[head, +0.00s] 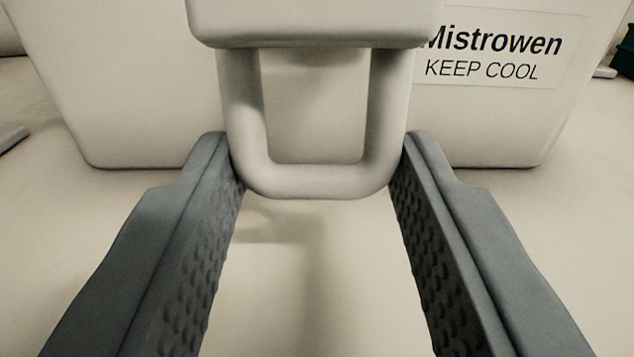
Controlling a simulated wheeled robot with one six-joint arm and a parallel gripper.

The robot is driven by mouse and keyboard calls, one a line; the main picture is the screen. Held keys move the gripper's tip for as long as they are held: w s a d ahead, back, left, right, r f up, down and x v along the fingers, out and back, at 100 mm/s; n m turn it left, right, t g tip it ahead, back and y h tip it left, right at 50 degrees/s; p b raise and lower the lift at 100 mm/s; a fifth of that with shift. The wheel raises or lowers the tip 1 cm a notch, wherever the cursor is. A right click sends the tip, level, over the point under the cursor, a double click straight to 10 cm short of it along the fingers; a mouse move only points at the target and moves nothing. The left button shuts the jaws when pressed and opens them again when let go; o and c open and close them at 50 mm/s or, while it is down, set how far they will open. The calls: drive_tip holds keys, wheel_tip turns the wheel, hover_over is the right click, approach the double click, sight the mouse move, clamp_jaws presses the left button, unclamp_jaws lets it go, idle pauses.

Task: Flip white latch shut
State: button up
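The white latch (318,183) is a U-shaped loop hanging from a thick white block (310,22) at the top middle of the head view. Behind it stands a white box (130,90) with a label reading "Mistrowen KEEP COOL" (495,48). My gripper (316,165) is open, with one grey textured finger on each side of the loop. The fingertips are level with the loop's lower part and look very close to its sides. I cannot tell whether they touch it. The upper end of the block is cut off by the frame.
The box stands on a pale, flat surface (60,240) that is clear in front. A dark green object (625,55) shows at the right edge. A grey flat piece (12,136) lies at the left edge.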

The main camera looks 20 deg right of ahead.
clamp_jaws()
drive_tip(key=shift+a+r, duration=0.1)
drive_tip(key=shift+r, duration=0.1)
drive_tip(key=r+g, duration=0.1)
drive_tip(key=r+g+y, duration=0.1)
drive_tip(key=g, duration=0.1)
drive_tip(key=shift+s+r+y, duration=0.2)
drive_tip(key=shift+r+y, duration=0.1)
drive_tip(key=shift+r, duration=0.1)
drive_tip(key=r+g+y, duration=0.1)
drive_tip(key=g, duration=0.1)
drive_tip(key=w+r+g+y, duration=0.1)
drive_tip(key=r+g, duration=0.3)
drive_tip(key=g, duration=0.1)
drive_tip(key=shift+w+d+y, duration=0.25)
drive_tip(key=shift+w+y, duration=0.05)
drive_tip(key=shift+y, duration=0.1)
drive_tip(key=w+r+g, duration=0.1)
drive_tip(key=r+g+y, duration=0.1)
drive_tip(key=g, duration=0.1)
drive_tip(key=shift+w+d, duration=0.35)
drive_tip(key=shift+w, duration=0.05)
drive_tip(key=shift+w+d+r, duration=0.15)
drive_tip(key=shift+w+r, duration=0.1)
drive_tip(key=shift+w, duration=0.05)
drive_tip(key=shift+r, duration=0.1)
